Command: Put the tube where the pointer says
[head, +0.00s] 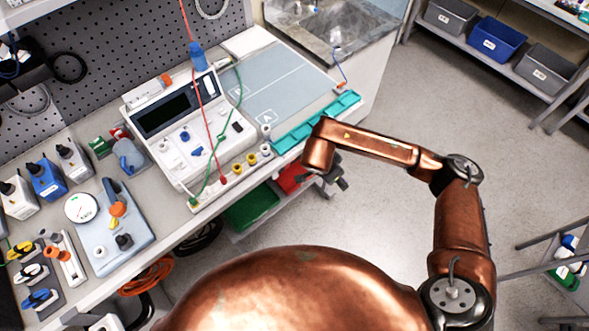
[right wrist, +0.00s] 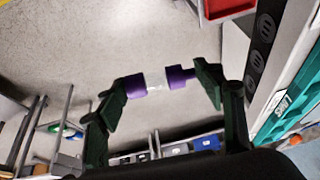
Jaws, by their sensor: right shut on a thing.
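My right gripper (head: 338,180) hangs past the front edge of the bench in the head view, mostly hidden by my copper arm. In the right wrist view the right gripper (right wrist: 160,86) is shut on a small tube (right wrist: 155,83) with purple ends and a pale clear middle, held crosswise between the fingertips. A round white dial (head: 80,208) stands at the left of the bench; its pointer is too small to read. A white instrument (head: 185,125) with a dark screen, knobs and cables stands mid-bench. My left gripper is not in view.
A long teal tray (head: 318,122) lies along the bench's front edge, near my right arm. A grey-blue mat (head: 280,90) lies behind it. A blue-grey device (head: 120,228) with an orange knob and several bottles crowd the left. The floor beside the bench is open.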

